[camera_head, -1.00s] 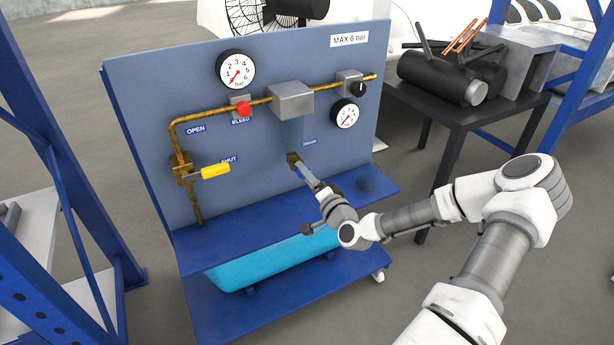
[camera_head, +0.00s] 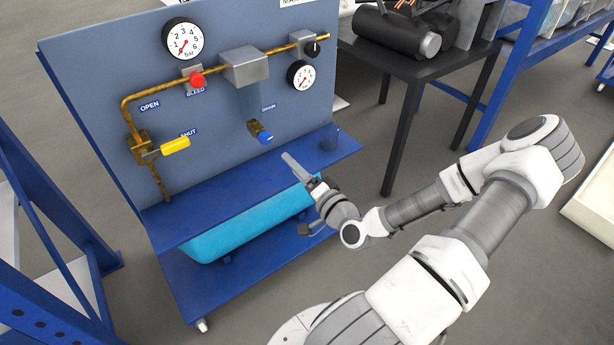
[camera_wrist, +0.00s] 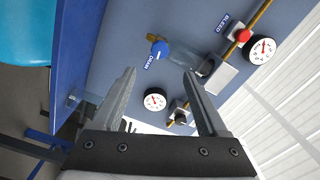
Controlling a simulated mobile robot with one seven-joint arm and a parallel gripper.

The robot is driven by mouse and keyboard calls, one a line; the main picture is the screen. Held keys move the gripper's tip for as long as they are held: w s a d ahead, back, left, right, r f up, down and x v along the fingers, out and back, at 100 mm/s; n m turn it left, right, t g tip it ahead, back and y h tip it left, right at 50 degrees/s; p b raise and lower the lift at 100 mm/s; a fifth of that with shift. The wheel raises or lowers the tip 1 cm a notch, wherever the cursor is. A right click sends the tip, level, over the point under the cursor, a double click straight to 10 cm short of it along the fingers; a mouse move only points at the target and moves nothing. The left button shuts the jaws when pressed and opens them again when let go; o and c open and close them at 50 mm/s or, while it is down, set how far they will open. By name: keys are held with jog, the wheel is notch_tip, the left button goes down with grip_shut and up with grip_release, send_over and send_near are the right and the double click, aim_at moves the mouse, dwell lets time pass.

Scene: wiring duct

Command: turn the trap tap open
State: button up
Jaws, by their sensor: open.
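The trap tap is a small brass fitting with a blue handle (camera_head: 264,137), under the clear bowl of the grey filter block (camera_head: 246,67) on the blue panel. In the wrist view the blue handle (camera_wrist: 162,49) shows beside the DRAIN label, beyond the fingertips and roughly between their lines. My gripper (camera_head: 289,160) is open and empty, in front of and below the tap, apart from it. Both fingers of my gripper (camera_wrist: 160,74) show in the wrist view with nothing between them.
A red BLEED knob (camera_head: 197,80), a black knob (camera_head: 312,48) and two gauges are above.

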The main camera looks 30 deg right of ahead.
jog(key=shift+s+d, duration=0.1)
jog(key=shift+s, duration=2.3)
